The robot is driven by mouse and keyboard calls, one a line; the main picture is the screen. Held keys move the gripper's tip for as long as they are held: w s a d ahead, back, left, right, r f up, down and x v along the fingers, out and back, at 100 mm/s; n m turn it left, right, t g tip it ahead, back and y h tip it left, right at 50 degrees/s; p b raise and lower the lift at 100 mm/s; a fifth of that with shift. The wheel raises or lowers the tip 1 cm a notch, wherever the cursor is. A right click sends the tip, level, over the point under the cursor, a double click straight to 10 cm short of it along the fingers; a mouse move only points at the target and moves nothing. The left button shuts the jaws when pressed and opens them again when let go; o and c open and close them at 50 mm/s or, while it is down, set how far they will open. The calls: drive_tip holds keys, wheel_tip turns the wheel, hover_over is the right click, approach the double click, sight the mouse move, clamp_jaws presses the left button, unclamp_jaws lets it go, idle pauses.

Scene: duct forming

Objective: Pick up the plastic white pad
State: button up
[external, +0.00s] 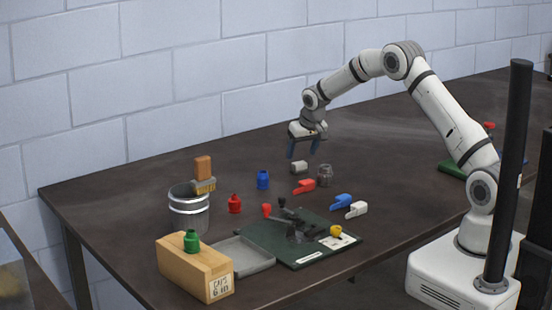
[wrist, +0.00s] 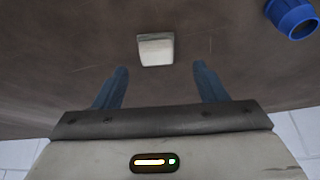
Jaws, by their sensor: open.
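A small white pad (wrist: 155,49) lies on the dark table in the wrist view, just beyond my fingertips and roughly centred between them. In the external view it appears to be the small off-white piece (external: 299,167) below my gripper. My gripper (external: 303,154) points down above it, with a gap between fingertips and pad. In the wrist view my gripper (wrist: 160,66) has its two blue fingers spread apart with nothing between them.
The table behind the pad is clear.

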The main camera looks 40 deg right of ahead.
sight(300, 163)
drive_tip(key=shift+p+x, duration=0.7)
drive_tip(key=shift+x, duration=1.65)
drive_tip(key=shift+d, duration=0.2)
drive_tip(key=shift+c, duration=0.2)
drive_tip(key=c, duration=1)
